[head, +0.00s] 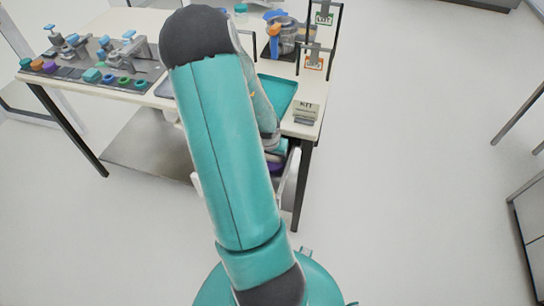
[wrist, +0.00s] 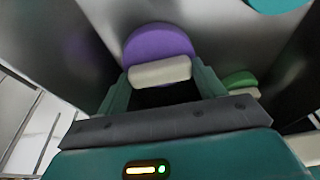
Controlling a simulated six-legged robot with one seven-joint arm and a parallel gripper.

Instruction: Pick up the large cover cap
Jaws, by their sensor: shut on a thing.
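In the wrist view a round purple cap (wrist: 160,42) with a cream bar-shaped part along its near side sits between the fingertips of my gripper (wrist: 160,78). The two teal fingers stand at either side of the cream part, and the gripper is shut on this piece. I take it for the large cover cap; no label shows. In the head view a bit of purple (head: 276,167) shows below the table's front edge, beside my arm. My gripper is mostly hidden there behind my arm.
A green piece (wrist: 240,80) with a cream part lies to the right in the wrist view, near grey metal walls. In the head view the table (head: 140,20) carries fixtures, small coloured parts (head: 95,75), a teal tray (head: 276,92) and a KIT box (head: 306,112). The floor right is clear.

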